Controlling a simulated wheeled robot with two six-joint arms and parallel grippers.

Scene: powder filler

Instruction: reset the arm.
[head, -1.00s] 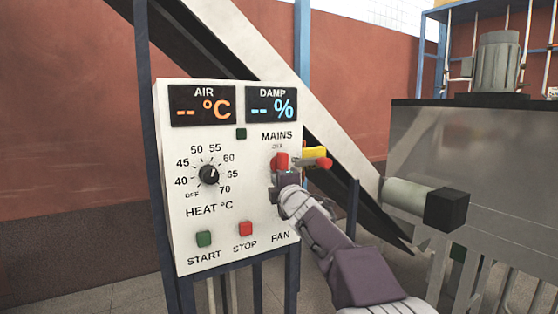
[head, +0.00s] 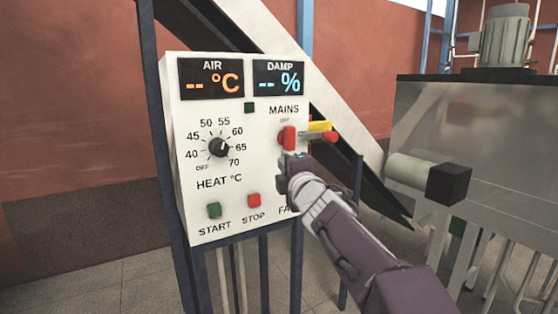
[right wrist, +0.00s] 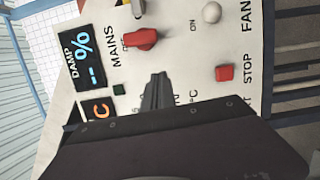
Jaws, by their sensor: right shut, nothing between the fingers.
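The white control panel (head: 186,218) stands upright on a blue frame in the head view. Its AIR display (head: 211,77) and DAMP display (head: 278,77) show dashes. The red MAINS switch (head: 289,138) is at the panel's right; it also shows in the right wrist view (right wrist: 142,39). The black HEAT dial (head: 218,147) points up and right, between 60 and 65. My right gripper (head: 293,164) is shut and empty, just below the MAINS switch in the picture. Its fingers (right wrist: 155,92) show in front of the panel in the right wrist view. My left gripper is out of view.
A green START button (head: 214,211) and red STOP button (head: 254,200) sit low on the panel. A yellow part with a red-tipped lever (head: 329,137) juts out at the panel's right. A grey machine (head: 460,125) stands to the right.

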